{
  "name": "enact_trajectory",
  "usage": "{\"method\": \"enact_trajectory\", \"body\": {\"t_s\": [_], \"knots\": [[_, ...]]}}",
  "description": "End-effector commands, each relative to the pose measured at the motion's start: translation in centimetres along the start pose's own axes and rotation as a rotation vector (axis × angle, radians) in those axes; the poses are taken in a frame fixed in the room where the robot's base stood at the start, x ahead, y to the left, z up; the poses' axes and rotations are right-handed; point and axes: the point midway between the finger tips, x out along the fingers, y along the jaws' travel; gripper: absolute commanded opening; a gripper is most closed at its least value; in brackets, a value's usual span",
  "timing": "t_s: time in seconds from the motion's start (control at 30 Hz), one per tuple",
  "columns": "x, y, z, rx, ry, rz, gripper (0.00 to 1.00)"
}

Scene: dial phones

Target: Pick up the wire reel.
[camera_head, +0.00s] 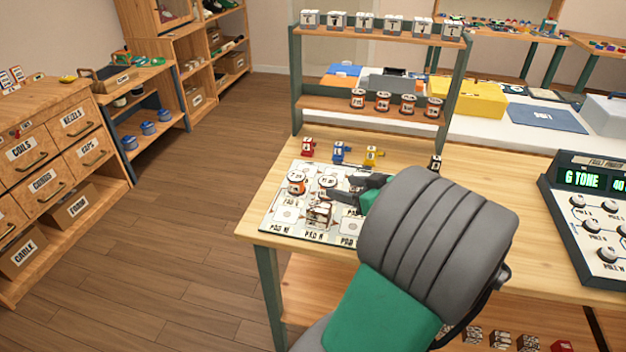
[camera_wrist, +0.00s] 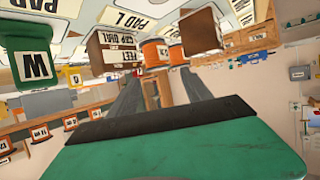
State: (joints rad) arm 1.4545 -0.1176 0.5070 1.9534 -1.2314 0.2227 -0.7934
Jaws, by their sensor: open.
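A small reel with orange rims and a pale label (camera_head: 297,184) stands on the white labelled board (camera_head: 270,222) at the table's left end. My fingers also show in the wrist view (camera_wrist: 157,78). A second round piece (camera_head: 327,181) stands between the reel and my fingers. My wrist hides the board's right part.
A rack (camera_head: 372,112) with several similar reels rises at the back. A control box (camera_head: 590,215) stands at right.

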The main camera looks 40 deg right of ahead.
Motion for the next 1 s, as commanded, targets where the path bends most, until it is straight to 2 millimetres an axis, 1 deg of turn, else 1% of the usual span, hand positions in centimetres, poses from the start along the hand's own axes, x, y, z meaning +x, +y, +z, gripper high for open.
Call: {"method": "enact_trajectory", "body": {"t_s": [0.1, 0.17, 0.37, 0.53, 0.63, 0.7, 0.87, 1.0], "knots": [[-0.1, 0.2, 0.1, 0.002, 0.003, 0.006, 0.57], [0.3, 0.2, 0.1, 0.002, 0.004, 0.005, 0.57], [3.2, -0.1, 0.1, 0.000, 0.002, -0.003, 0.57], [6.4, 0.0, 0.3, 0.000, 0.002, -0.006, 0.57], [7.6, 0.1, 0.2, 0.000, 0.002, -0.005, 0.57], [7.9, 0.1, 0.2, 0.000, 0.002, -0.002, 0.57], [7.9, 0.2, 0.2, 0.000, 0.002, -0.001, 0.57], [7.8, 0.2, 0.2, 0.000, 0.002, -0.001, 0.47]]}}
